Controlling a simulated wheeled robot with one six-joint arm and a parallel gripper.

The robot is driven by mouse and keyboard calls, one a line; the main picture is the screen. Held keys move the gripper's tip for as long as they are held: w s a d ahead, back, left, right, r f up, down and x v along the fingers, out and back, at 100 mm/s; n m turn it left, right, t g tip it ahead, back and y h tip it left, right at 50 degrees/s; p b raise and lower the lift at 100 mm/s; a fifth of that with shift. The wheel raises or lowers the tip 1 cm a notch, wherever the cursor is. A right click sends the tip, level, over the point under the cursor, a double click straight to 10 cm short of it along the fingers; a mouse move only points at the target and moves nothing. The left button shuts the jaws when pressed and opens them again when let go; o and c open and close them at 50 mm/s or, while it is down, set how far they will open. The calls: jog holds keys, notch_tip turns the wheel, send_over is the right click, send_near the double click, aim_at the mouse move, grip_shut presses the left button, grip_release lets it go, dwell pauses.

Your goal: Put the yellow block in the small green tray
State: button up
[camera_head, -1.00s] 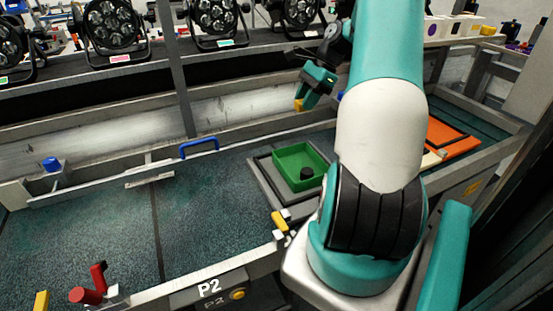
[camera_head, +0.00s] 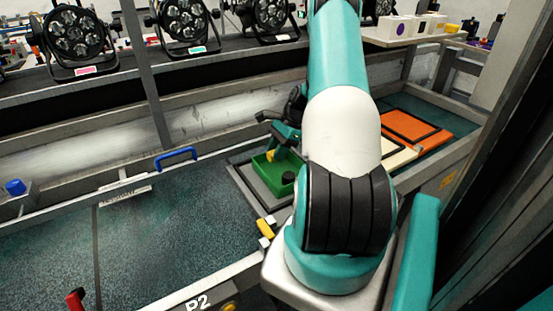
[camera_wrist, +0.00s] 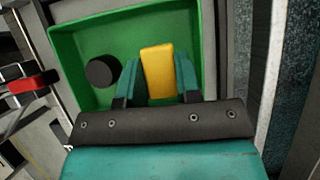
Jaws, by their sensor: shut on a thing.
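The yellow block (camera_wrist: 158,72) is between the two fingers of my gripper (camera_wrist: 157,75) in the wrist view, and the gripper is shut on it. The block also shows as a small yellow patch in the head view (camera_head: 271,155). The small green tray (camera_wrist: 68,55) lies beneath the block in the wrist view. In the head view my gripper (camera_head: 272,150) is at the far left part of the green tray (camera_head: 270,181). Whether the block touches the tray floor I cannot tell. My arm covers the right part of the tray in the head view.
A black round piece (camera_wrist: 103,71) is inside the tray, left of the block in the wrist view. A blue handle (camera_head: 176,157) is on the rail behind. An orange panel (camera_head: 408,131) lies to the right. The dark mat (camera_head: 170,240) on the left is clear.

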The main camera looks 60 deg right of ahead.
jog(key=shift+f, duration=1.7)
jog(key=shift+f, duration=0.15)
jog(key=o, duration=0.6)
